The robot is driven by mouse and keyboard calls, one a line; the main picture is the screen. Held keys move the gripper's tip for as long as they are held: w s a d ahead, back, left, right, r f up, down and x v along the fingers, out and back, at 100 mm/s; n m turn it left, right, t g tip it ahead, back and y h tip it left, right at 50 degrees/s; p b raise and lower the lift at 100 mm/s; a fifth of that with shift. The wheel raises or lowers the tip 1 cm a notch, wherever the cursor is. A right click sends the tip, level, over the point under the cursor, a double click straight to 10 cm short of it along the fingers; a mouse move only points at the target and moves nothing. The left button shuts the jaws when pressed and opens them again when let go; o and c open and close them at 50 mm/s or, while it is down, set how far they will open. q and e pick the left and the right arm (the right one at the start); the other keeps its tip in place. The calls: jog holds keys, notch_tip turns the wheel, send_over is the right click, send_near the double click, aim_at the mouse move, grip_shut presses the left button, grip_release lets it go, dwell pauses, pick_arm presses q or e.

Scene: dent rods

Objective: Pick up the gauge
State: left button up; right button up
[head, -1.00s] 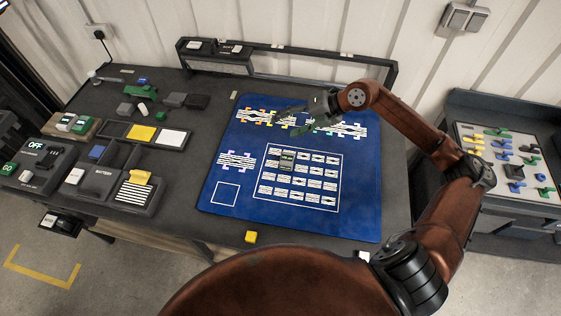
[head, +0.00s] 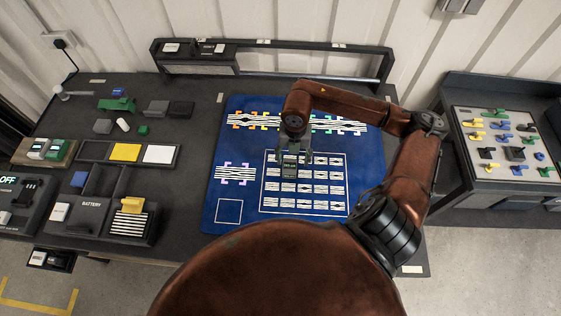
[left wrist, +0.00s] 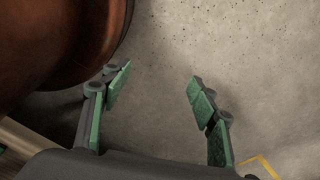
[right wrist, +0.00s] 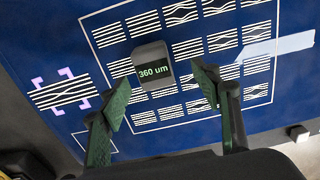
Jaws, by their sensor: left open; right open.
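The gauge (head: 289,167) is a small dark grey block on the blue mat (head: 232,195), over the upper left of the printed grid. In the right wrist view the gauge (right wrist: 151,57) has a display reading "360 um". My right gripper (head: 292,152) is open close to the gauge, its fingers pointing down. In the right wrist view my right gripper (right wrist: 161,88) has its fingertips apart, with the gauge between and just beyond them; contact cannot be told. My left gripper (left wrist: 155,80) is open and empty above the concrete floor, outside the head view.
A dark bench carries the mat. To its left are a tray with yellow and white pads (head: 125,152), a battery box (head: 100,208) and small loose blocks. A rail frame (head: 300,68) stands behind. A side table (head: 500,145) holds coloured parts at right.

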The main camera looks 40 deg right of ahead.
aim_at(290, 165)
jog(key=shift+f, duration=0.5)
jog(key=shift+w+a+f, duration=0.1)
jog(key=shift+a+f, duration=0.05)
jog(key=shift+f, duration=0.5)
jog(key=shift+w+a+f, duration=0.1)
jog(key=shift+a+f, duration=0.05)
jog(key=shift+f, duration=0.45)
notch_tip(290, 165, down, 4)
jog(key=shift+w+a+r+p, duration=0.15)
jog(key=shift+r+p, duration=0.1)
jog(key=shift+p, duration=0.15)
jog(key=shift+f, duration=0.25)
jog(key=c, duration=0.7)
pick_arm(q)
jog(key=shift+s+r, duration=0.2)
jog(key=shift+s, duration=0.4)
jog(key=shift+s+r, duration=0.15)
jog(key=shift+s, duration=0.4)
pick_arm(e)
jog(key=c, duration=0.7)
jog(key=shift+r, duration=0.1)
